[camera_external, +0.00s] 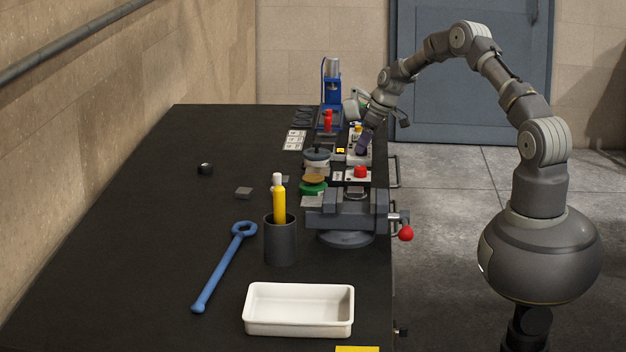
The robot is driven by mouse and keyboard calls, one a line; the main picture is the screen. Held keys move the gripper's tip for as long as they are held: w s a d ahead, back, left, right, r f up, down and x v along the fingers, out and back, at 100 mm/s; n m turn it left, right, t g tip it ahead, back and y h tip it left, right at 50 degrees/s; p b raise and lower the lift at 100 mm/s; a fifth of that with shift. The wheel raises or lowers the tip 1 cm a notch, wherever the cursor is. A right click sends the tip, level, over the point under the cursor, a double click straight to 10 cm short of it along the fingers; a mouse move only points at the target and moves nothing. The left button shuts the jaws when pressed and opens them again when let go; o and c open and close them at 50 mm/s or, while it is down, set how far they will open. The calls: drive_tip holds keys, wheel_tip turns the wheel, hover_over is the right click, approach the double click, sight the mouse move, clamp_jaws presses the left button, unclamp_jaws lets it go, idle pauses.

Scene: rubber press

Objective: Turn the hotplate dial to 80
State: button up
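My gripper (362,148) points down at the far right part of the bench, over a small pale box (356,160) near the bench's right edge. Its dark purplish fingertips are at or very near the top of this box; I cannot tell whether they touch it. The fingers are too small to show whether they are open or shut. I cannot pick out the hotplate dial or its setting; it may be hidden behind the fingers. A squat grey pot-like item with a dark knob (317,152) stands to the left of the gripper.
A vise (347,212) with a red-ended handle, a red button box (360,172), and a blue press (331,95) stand close around. A dark cup (281,242), blue wrench (222,268) and white tray (298,328) lie nearer. The bench's left side is mostly clear.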

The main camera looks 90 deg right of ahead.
drive_tip(key=shift+m, duration=0.4)
drive_tip(key=shift+c, duration=0.2)
drive_tip(key=m+h, duration=0.1)
drive_tip(key=m, duration=0.3)
drive_tip(key=m+h, duration=0.1)
drive_tip(key=shift+w+a+r+m+g+h, duration=0.1)
drive_tip(key=shift+a+m+g+h, duration=0.2)
drive_tip(key=shift+m+g, duration=0.1)
drive_tip(key=m+p, duration=0.1)
drive_tip(key=m, duration=0.1)
drive_tip(key=m+g+h+p, duration=0.1)
drive_tip(key=m, duration=0.1)
drive_tip(key=shift+m+g, duration=0.3)
drive_tip(key=shift+m, duration=0.1)
drive_tip(key=shift+w+m, duration=0.1)
drive_tip(key=shift+m, duration=0.2)
drive_tip(key=o, duration=1)
